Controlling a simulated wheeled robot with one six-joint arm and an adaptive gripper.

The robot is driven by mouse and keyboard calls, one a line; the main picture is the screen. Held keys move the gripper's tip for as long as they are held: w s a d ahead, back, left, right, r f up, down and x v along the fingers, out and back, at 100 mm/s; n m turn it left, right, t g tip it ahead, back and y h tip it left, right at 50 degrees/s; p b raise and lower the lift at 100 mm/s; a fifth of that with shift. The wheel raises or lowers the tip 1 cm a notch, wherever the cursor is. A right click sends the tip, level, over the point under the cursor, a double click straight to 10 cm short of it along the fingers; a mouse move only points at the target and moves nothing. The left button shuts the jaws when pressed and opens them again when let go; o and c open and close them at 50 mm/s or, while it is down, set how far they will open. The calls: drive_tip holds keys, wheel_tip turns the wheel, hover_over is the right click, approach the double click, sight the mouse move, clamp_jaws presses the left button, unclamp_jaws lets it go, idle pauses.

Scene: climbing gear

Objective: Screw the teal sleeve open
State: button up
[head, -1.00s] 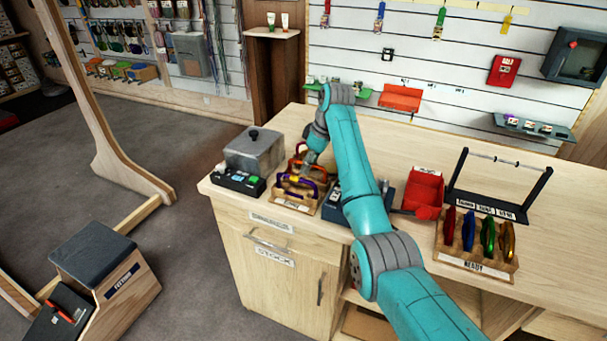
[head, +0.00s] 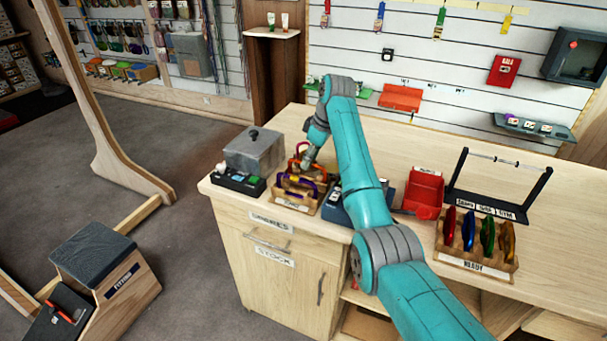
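A wooden rack (head: 297,203) stands near the left end of the counter. It holds a purple carabiner (head: 311,184) at the front and an orange-red one (head: 297,163) behind it. I cannot make out a teal sleeve on either; that detail is too small or hidden. My gripper (head: 307,166) points down at the rack, close to the orange-red carabiner. Whether it touches a carabiner, and whether its fingers are open or shut, is too small to see.
A grey lidded box (head: 254,152) and a black tray (head: 238,183) stand left of the rack. A dark blue box (head: 335,208) is on its right, partly behind my arm. Further right are a red bin (head: 423,190) and a READY rack (head: 474,262) with several carabiners.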

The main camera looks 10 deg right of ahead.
drive_tip(key=shift+r, duration=0.5)
drive_tip(key=shift+s+a, duration=0.4)
drive_tip(key=shift+s, duration=0.25)
drive_tip(key=shift+f, duration=0.1)
drive_tip(key=shift+s+d+x, duration=0.1)
drive_tip(key=shift+x, duration=0.55)
drive_tip(key=shift+s+d+x, duration=0.1)
drive_tip(key=shift+s+x, duration=0.05)
drive_tip(key=shift+x, duration=0.5)
drive_tip(key=shift+w+d+f, duration=0.1)
drive_tip(key=shift+w+d, duration=0.35)
drive_tip(key=shift+w, duration=0.3)
